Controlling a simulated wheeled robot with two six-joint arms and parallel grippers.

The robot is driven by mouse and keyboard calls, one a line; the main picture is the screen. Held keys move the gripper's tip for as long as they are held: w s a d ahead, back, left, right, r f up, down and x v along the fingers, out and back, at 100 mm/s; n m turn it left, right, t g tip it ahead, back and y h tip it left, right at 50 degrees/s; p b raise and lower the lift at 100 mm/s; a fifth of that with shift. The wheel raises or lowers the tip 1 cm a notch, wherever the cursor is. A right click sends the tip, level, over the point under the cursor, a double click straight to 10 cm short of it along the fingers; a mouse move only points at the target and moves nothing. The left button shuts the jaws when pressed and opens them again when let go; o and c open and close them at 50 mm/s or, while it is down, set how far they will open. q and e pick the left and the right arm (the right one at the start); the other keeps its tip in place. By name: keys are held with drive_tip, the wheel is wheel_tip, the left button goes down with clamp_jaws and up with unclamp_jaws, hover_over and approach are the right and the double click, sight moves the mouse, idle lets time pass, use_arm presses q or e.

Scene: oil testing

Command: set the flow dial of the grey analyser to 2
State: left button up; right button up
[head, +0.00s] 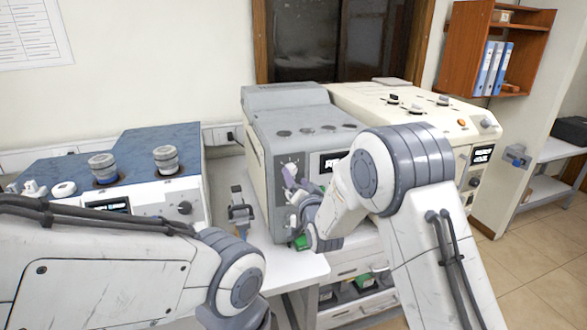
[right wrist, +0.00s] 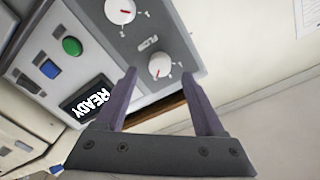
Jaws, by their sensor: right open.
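The grey analyser (head: 265,103) stands on the bench in the middle of the head view. In the right wrist view its panel carries a white dial with a red mark (right wrist: 162,65) and a second white dial (right wrist: 120,10) at the top edge. A small label, apparently FLOW, lies between them; I cannot tell which dial it names. My right gripper (head: 289,174) is at the panel's left part, open. In the right wrist view its purple fingers (right wrist: 160,76) frame the nearer dial with nothing held; contact is not clear. The dial's number is unreadable. My left gripper is out of view.
The analyser's display (right wrist: 88,98) reads READY, beside green (right wrist: 72,46) and blue (right wrist: 50,69) buttons. A blue-topped machine (head: 140,142) stands at left and a cream machine (head: 420,105) at right. My left forearm crosses the front left.

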sight(292, 172)
drive_tip(key=shift+p+x, duration=0.5)
drive_tip(key=shift+x, duration=1.1)
clamp_jaws()
drive_tip(key=shift+f+n+b, duration=0.15)
drive_tip(key=shift+n+b, duration=0.15)
drive_tip(key=shift+b, duration=0.4)
drive_tip(key=n+b, duration=0.7)
drive_tip(key=b, duration=0.4)
drive_tip(key=shift+f+n, duration=0.15)
drive_tip(key=shift+n, duration=0.15)
drive_tip(key=shift+n+b, duration=1)
drive_tip(key=shift+b, duration=0.25)
drive_tip(key=shift+r, duration=0.2)
